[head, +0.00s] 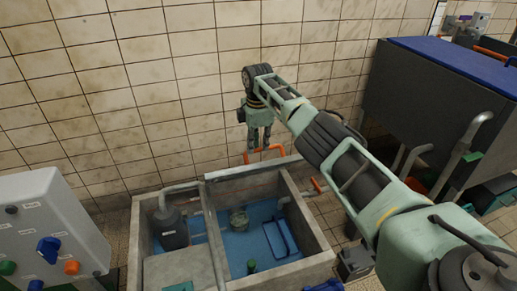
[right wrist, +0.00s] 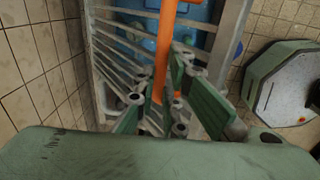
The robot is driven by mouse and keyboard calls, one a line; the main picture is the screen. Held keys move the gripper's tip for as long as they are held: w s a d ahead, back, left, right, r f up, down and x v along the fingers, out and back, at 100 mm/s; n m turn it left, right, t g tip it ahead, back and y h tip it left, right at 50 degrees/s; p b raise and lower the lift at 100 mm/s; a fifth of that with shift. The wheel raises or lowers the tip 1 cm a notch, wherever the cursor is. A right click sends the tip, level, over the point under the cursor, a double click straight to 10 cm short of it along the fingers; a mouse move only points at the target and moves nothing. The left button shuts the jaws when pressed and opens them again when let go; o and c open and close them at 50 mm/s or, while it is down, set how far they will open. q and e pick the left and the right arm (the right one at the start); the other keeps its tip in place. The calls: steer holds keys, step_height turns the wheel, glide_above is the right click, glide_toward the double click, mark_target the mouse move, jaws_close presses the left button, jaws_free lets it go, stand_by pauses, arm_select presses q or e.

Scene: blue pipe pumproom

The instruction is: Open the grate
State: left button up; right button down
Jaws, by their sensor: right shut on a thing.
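The grate (right wrist: 112,62), a grey frame with parallel bars, shows in the right wrist view, with blue water behind it. An orange handle (right wrist: 165,42) runs between the green fingers of my right gripper (right wrist: 170,98), which is shut on it. In the head view my right gripper (head: 260,145) points down at the back edge of a concrete basin, at the orange handle (head: 272,149). The grate's bars cannot be made out in the head view, so its angle is unclear. My left gripper is not in view.
The concrete basin (head: 330,262) holds blue water, pipes and a dark pump (head: 171,229). A tiled wall (head: 120,90) stands close behind it. A control panel (head: 45,225) with coloured knobs is at left. A large dark tank (head: 425,95) stands at right.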

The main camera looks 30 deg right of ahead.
steer(key=shift+w+d+f, duration=0.15)
steer(key=shift+w+f, duration=0.15)
steer(key=shift+w, duration=0.05)
steer(key=c, duration=2.1)
jaws_free()
steer(key=shift+w+f, duration=0.1)
steer(key=o, duration=0.3)
steer(key=shift+w+f, duration=0.4)
steer(key=shift+w, duration=0.1)
steer(key=shift+r, duration=0.2)
step_height(320, 180, up, 12)
steer(key=shift+s, duration=0.45)
